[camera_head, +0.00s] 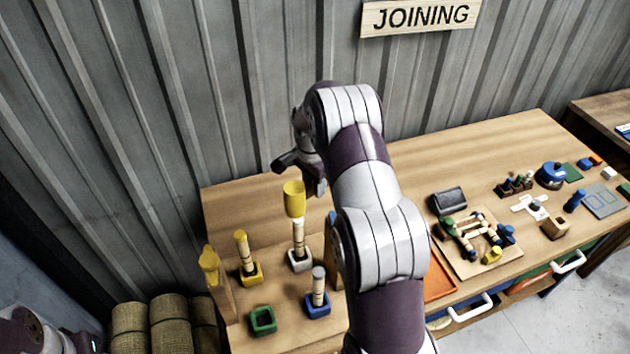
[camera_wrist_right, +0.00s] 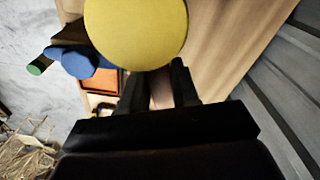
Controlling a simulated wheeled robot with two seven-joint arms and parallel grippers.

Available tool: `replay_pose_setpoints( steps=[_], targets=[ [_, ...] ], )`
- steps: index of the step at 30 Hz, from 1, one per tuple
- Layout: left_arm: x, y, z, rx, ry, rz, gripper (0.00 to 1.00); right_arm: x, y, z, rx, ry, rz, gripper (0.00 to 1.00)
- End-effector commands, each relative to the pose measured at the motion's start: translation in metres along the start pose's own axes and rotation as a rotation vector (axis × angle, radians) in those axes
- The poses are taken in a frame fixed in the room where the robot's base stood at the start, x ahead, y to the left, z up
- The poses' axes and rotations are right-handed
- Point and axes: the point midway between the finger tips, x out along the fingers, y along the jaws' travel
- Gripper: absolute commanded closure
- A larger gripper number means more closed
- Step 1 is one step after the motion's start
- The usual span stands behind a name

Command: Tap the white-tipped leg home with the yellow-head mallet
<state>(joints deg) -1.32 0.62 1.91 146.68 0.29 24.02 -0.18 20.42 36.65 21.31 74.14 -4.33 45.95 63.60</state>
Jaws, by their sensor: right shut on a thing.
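My right gripper (camera_head: 306,178) is shut on the yellow-head mallet and is largely hidden by my own arm in the head view. The mallet's yellow head (camera_head: 293,198) shows just left of it, and fills the top of the right wrist view (camera_wrist_right: 137,30) beyond the two dark fingers (camera_wrist_right: 157,88). Directly below the head in the head view, a light wooden leg (camera_head: 298,238) stands upright in a white socket block (camera_head: 300,261). The leg's top is hidden at the yellow head; I cannot tell whether they touch. My left gripper is out of view.
A yellow-tipped leg (camera_head: 242,246) stands in a yellow block; a grey-tipped leg (camera_head: 318,283) stands in a blue block (camera_head: 317,305). A green block (camera_head: 262,320) is empty. A yellow-topped item (camera_head: 209,262) is at the left edge. A cluttered wooden board (camera_head: 470,262) lies right of my arm.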

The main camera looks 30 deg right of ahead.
Motion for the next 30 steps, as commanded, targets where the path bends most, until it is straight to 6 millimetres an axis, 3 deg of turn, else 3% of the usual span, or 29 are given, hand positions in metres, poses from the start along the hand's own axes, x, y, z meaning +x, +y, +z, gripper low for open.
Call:
replay_pose_setpoints(
  steps=[7,20,30],
  targets=[
    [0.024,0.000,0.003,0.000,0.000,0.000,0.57,0.033,0.000,0.002,0.000,0.001,-0.001,1.00],
    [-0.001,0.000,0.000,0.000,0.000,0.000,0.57,-0.001,-0.001,0.001,0.000,0.001,-0.002,1.00],
    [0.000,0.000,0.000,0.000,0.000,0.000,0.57,-0.002,-0.001,0.001,-0.001,0.001,-0.001,1.00]
  ],
)
